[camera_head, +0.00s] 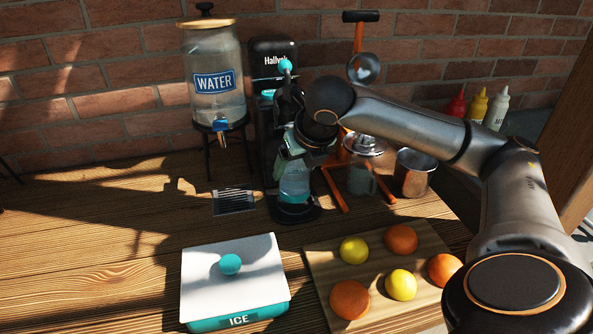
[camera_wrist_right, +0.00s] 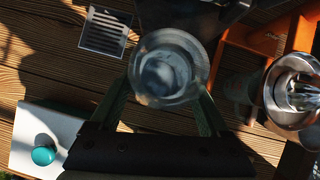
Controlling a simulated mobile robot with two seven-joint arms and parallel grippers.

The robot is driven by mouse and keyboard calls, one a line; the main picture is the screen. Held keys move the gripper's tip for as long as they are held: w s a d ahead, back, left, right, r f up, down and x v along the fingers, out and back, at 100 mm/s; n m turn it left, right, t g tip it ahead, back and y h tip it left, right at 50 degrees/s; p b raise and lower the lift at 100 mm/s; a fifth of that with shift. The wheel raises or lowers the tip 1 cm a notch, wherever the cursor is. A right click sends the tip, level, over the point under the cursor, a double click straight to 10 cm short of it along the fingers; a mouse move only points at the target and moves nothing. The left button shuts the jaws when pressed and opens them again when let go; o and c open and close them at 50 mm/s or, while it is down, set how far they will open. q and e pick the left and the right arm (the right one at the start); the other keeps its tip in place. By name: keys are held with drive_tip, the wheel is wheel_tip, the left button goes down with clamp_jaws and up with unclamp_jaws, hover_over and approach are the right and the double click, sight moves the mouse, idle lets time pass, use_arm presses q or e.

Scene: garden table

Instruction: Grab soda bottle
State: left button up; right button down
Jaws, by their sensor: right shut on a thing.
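The soda bottle (camera_head: 295,183) is clear with a blue tint and stands upright at the foot of the black soda maker (camera_head: 272,62). My right gripper (camera_head: 291,158) is around its upper part, shut on it. In the right wrist view, the bottle (camera_wrist_right: 168,68) is a round, clear shape seen from above, between the two green fingers of the gripper (camera_wrist_right: 166,98). My gripper and arm hide part of the bottle and machine in the head view. I cannot tell whether the bottle's base touches the stand. My left gripper is not in view.
A water dispenser (camera_head: 214,85) stands left of the machine, with a drain grate (camera_head: 234,201) before it. An orange press (camera_head: 359,45) and metal cup (camera_head: 412,174) stand right. An ice box (camera_head: 215,290) and a fruit board (camera_head: 330,254) lie in front.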

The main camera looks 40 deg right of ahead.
sight(289, 166)
drive_tip(key=s+a+r, duration=0.1)
drive_tip(key=r, duration=0.1)
drive_tip(key=s+a+r+p, duration=0.1)
drive_tip(key=s+a+r, duration=0.1)
drive_tip(key=r, duration=0.1)
drive_tip(key=shift+a+r, duration=0.1)
drive_tip(key=shift+r, duration=0.25)
drive_tip(key=s+a+r+p, duration=0.2)
drive_tip(key=s+a+r, duration=0.1)
drive_tip(key=s+a, duration=0.3)
drive_tip(key=shift+r+p, duration=0.3)
drive_tip(key=shift+s+a, duration=0.15)
drive_tip(key=shift+a, duration=0.1)
idle(0.4)
